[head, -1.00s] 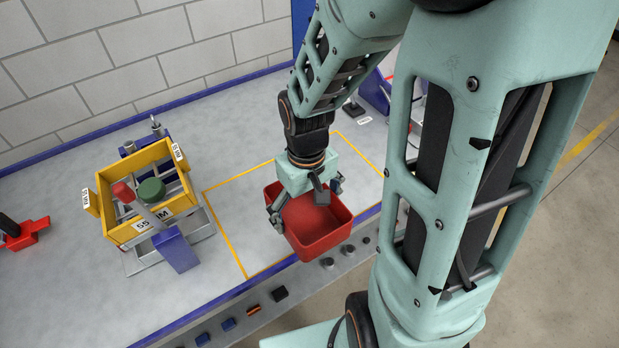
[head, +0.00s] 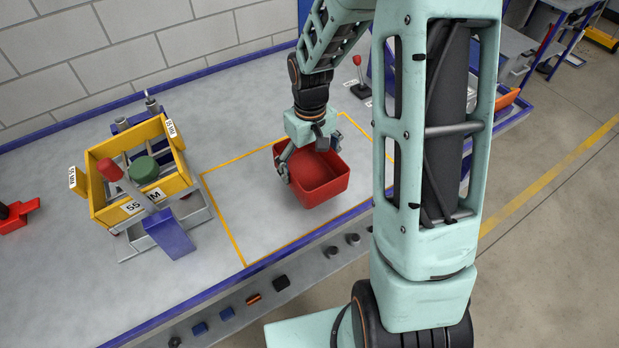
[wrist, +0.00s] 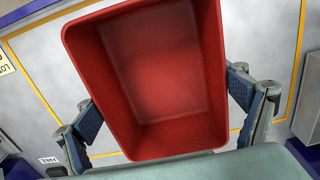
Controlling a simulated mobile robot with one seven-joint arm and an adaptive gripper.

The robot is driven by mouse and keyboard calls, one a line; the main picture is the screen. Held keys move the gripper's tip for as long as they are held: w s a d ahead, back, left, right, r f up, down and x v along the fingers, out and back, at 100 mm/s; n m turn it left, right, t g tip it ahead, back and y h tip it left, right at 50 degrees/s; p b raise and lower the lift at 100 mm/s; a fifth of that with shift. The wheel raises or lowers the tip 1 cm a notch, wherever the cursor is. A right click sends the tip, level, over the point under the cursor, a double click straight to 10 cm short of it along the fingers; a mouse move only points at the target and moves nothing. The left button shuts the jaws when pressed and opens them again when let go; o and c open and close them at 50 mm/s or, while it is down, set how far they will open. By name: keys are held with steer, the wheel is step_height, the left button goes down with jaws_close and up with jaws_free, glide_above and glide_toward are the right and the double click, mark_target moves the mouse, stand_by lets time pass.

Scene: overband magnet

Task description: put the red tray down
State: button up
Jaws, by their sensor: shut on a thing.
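The red tray (head: 318,188) is an open box with sloping walls and looks empty inside. My gripper (head: 302,160) is shut on it. In the wrist view the red tray (wrist: 165,140) fills the middle, with a finger of my gripper (wrist: 165,118) on each side of it. In the head view the tray appears over the yellow-outlined area (head: 232,216) of the grey bench, toward its right side. Its underside is hidden, so I cannot tell how far it is above the bench.
A yellow frame (head: 100,200) with a green round piece (head: 144,170) and a red-tipped lever (head: 112,171) stands to the left. A red-knobbed lever (head: 357,72) stands behind. Several buttons and knobs line the front edge. The outlined area's left part is clear.

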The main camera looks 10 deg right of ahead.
mark_target(310, 172)
steer(key=shift+w+f, duration=0.4)
steer(key=shift+f, duration=0.1)
steer(key=shift+w+d+f+b, duration=0.1)
steer(key=shift+w+f+b, duration=0.1)
steer(key=shift+f+b, duration=0.65)
steer(key=shift+w+f+b, duration=0.15)
steer(key=shift+f+b, duration=0.4)
steer(key=shift+f, duration=0.45)
steer(key=shift+f, duration=0.2)
steer(key=o, duration=1.2)
step_height(310, 172, up, 12)
steer(key=shift+s+r, duration=0.1)
steer(key=shift+r, duration=0.15)
